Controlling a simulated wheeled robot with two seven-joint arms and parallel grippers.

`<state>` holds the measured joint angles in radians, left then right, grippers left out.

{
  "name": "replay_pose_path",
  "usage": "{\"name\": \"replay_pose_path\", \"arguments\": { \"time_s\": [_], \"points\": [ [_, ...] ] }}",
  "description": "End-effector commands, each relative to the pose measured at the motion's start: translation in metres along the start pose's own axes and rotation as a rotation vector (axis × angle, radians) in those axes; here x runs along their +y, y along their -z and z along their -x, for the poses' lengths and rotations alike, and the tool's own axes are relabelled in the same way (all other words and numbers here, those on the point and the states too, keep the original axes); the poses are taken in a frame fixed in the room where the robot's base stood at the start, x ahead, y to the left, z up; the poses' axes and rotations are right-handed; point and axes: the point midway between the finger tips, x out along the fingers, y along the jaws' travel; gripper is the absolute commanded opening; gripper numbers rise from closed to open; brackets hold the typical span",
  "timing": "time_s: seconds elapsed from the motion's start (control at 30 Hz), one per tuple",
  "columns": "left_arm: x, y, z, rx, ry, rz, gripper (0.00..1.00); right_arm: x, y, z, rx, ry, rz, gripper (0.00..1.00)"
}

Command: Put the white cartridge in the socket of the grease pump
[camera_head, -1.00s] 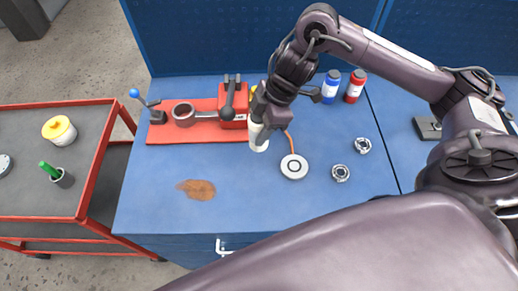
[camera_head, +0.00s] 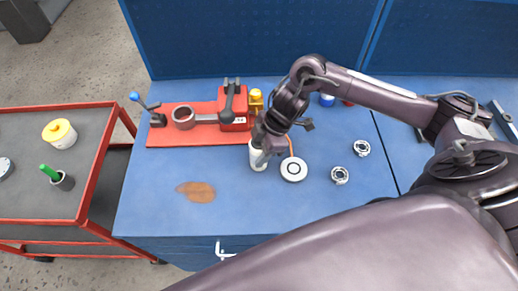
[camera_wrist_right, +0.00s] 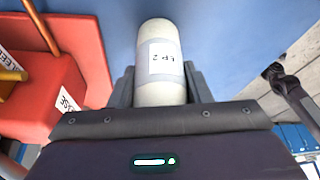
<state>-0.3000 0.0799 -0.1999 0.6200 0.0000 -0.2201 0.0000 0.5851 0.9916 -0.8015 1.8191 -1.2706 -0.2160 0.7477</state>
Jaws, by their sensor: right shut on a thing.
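The white cartridge (camera_head: 258,159) is upright near the middle of the blue bench, in front of the red grease pump (camera_head: 233,107). My right gripper (camera_head: 266,145) is shut on it. The wrist view shows the cartridge (camera_wrist_right: 161,62) between the fingers, with an "EP 2" label. I cannot tell whether its lower end touches the bench. The pump stands on a red plate (camera_head: 165,136); a round grey ring (camera_head: 183,116), open at the top, sits on the plate left of the pump body. The cartridge is right of this ring and apart from it. My left gripper is not in view.
A lever with a blue knob (camera_head: 135,97) stands at the plate's left end. A white round disc (camera_head: 294,169) and two metal rings (camera_head: 340,175) lie right of the cartridge. A brown stain (camera_head: 196,191) marks the front left. A red cart (camera_head: 82,222) stands left.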

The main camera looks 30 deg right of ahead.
Motion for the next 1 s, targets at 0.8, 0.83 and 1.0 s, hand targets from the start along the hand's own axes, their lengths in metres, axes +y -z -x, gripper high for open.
{"name": "replay_pose_path", "arguments": {
  "time_s": [0.8, 0.83, 1.0],
  "points": [
    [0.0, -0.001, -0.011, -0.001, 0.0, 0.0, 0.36, 0.002, -0.001, 0.038, -0.001, -0.005, 0.002, 0.66],
    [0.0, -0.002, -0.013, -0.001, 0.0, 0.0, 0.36, 0.002, -0.001, 0.045, -0.001, -0.007, 0.002, 0.66],
    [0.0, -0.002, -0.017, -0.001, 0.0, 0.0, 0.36, 0.002, 0.0, 0.085, -0.002, -0.006, 0.002, 0.66]
  ]
}}
